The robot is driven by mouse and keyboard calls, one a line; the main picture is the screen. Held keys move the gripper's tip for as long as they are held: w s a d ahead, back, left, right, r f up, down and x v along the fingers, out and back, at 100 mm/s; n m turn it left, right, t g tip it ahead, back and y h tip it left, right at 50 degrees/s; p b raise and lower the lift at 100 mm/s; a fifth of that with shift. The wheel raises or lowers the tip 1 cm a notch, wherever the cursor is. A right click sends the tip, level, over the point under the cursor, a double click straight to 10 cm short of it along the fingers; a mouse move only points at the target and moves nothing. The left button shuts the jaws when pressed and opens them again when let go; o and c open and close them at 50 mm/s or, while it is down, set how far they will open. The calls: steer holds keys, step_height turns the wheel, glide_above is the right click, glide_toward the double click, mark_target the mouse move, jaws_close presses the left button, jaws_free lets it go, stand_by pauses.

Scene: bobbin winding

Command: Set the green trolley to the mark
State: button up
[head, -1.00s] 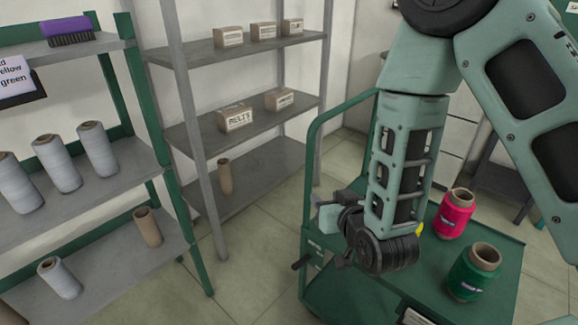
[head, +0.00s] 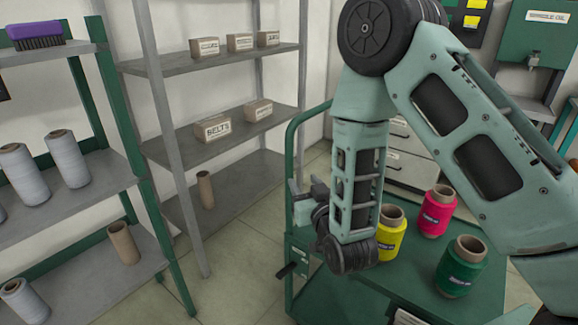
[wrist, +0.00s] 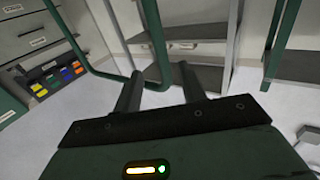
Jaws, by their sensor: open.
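The green trolley (head: 412,290) stands at the lower right in the head view, its tube handle (head: 291,150) rising at its left end. A yellow cone (head: 390,240), a magenta cone (head: 437,212) and a green cone (head: 461,268) stand upright on its deck. My forearm hides part of the deck and handle. My gripper is open, with its two dark fingers apart in the wrist view (wrist: 160,82). A green tube (wrist: 151,40) passes down between or just beyond the fingertips; I cannot tell whether they touch it. No floor mark is visible.
A grey shelf rack (head: 165,150) with boxes stands behind the trolley. A green-framed shelf (head: 95,195) with grey cones is at the left. Drawers (head: 405,150) stand at the back. Bare floor (head: 235,260) lies between the shelves and trolley.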

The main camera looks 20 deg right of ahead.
mark_target(291, 163)
steer(key=w, duration=0.5)
steer(key=w+p, duration=0.1)
steer(key=w, duration=0.5)
steer(key=shift+w+a+r, duration=0.1)
steer(key=shift+w+a, duration=0.1)
steer(key=shift+w, duration=0.1)
jaws_close()
